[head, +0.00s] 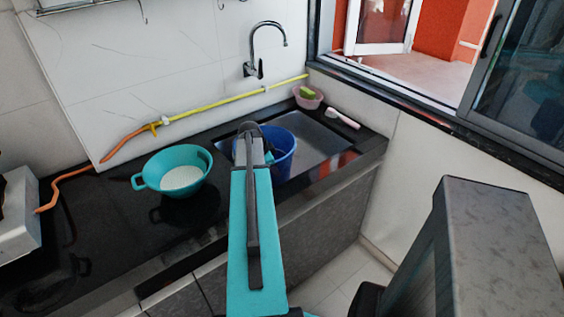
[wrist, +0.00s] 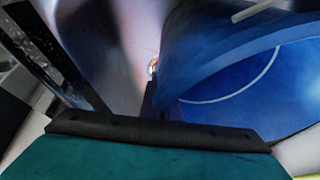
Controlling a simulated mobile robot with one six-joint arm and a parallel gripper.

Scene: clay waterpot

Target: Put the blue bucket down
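The blue bucket (head: 283,160) is in or just over the sink (head: 315,138) in the head view, partly hidden behind my arm. I cannot tell whether its base touches the sink floor. My gripper (head: 258,150) is at the bucket's left side, and its fingertips are hidden in the head view. In the wrist view the bucket (wrist: 245,85) fills the right side, very close, with its rim and inside showing. A dark narrow part of the gripper lies against or beside the bucket wall there. I cannot tell whether the fingers are closed on the rim.
A teal colander (head: 178,170) with white contents stands on the black counter (head: 100,220) left of the sink. A pink bowl (head: 308,97) with a green item and a pink-handled brush (head: 343,118) lie behind the sink. The faucet (head: 262,50) and a yellow hose (head: 215,104) are at the wall.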

